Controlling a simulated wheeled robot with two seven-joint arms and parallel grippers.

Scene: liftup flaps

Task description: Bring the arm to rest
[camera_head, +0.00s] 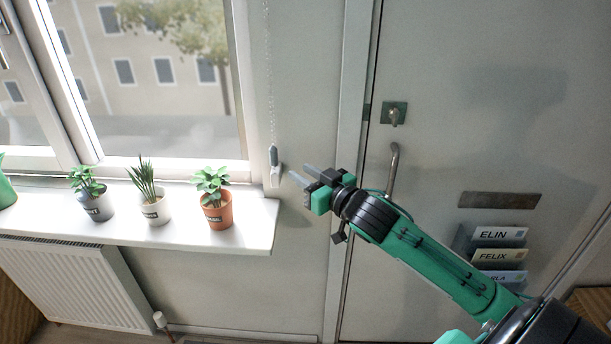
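My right arm comes in from the lower right and reaches up and to the left across the door. Its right gripper (300,174) is in front of the wall strip between the window and the door. Its two fingers are apart, with nothing visible between them. The fingertips point left, close to the white chain holder (275,169) in the picture; I cannot tell the depth gap. My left gripper is not in view.
A windowsill (256,228) holds several potted plants, with the terracotta pot (217,213) nearest the gripper. A radiator (75,285) is below. The door (450,120) has a handle (393,170), a mail slot (499,200) and a name-labelled letter rack (463,240).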

